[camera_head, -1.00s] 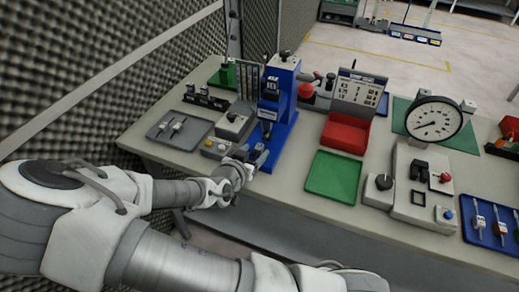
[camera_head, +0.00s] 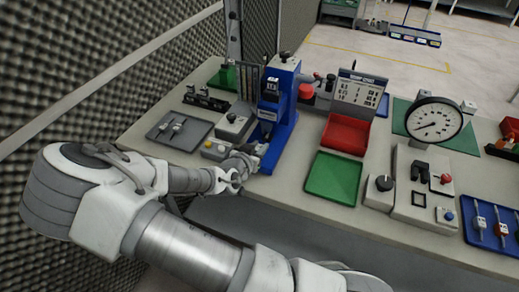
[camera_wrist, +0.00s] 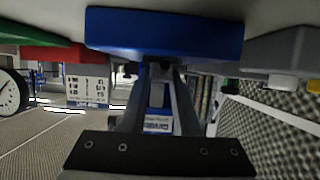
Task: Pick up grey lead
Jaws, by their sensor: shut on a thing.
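My gripper (camera_head: 258,152) is low at the front of the blue press (camera_head: 280,105), close to its base. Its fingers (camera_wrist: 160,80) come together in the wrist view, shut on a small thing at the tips. That thing is too small and dark to identify, so I cannot tell if it is the grey lead. Two small pale grey leads (camera_head: 177,127) lie in the grey tray (camera_head: 192,141) at the left of the bench. In the wrist view the press's blue base (camera_wrist: 165,32) is just beyond the fingertips.
A green tray (camera_head: 333,178) and a red bin (camera_head: 346,133) are to the right. A dial gauge (camera_head: 434,119) and a blue tray with leads (camera_head: 490,228) are farther right.

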